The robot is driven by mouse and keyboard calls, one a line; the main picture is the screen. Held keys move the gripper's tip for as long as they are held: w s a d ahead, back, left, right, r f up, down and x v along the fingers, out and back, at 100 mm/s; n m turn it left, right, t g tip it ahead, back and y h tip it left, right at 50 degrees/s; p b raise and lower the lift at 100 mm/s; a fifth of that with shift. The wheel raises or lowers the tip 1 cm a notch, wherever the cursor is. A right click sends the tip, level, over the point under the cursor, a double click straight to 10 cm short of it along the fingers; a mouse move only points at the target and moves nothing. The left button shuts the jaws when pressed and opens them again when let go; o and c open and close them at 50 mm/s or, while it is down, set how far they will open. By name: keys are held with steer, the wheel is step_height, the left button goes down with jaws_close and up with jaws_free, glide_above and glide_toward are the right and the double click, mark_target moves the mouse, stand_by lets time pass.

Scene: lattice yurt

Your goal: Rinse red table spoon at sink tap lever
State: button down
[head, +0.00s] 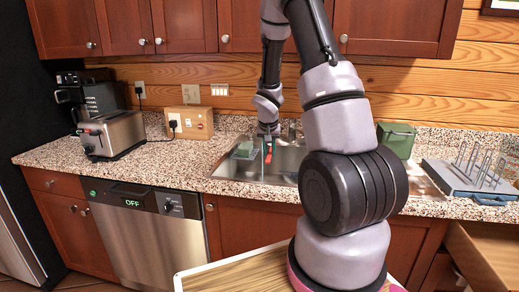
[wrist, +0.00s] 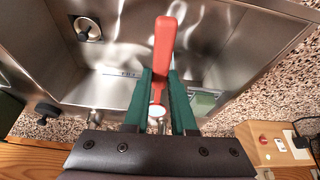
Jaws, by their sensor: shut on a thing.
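My gripper (wrist: 160,88) has green fingers and is shut on the red table spoon (wrist: 164,42). The long red part points toward the top of the wrist view; a pale rounded piece shows between the fingers, and I cannot tell if it belongs to the spoon. In the head view my gripper (head: 267,136) is over the left part of the steel sink (head: 228,170), with the red spoon (head: 269,157) hanging below it. The tap (head: 292,130) is at the back, partly hidden by my arm. A dark tap lever (wrist: 46,110) shows at lower left in the wrist view.
A greenish item (head: 243,151) sits at the sink's left side. A green container (head: 396,138) and a dish rack (head: 470,180) are at right. Cabinets hang above.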

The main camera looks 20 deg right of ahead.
steer(key=s+r, duration=0.4)
steer(key=s, duration=0.1)
stand_by(0.7)
steer(key=shift+a, duration=0.1)
stand_by(0.4)
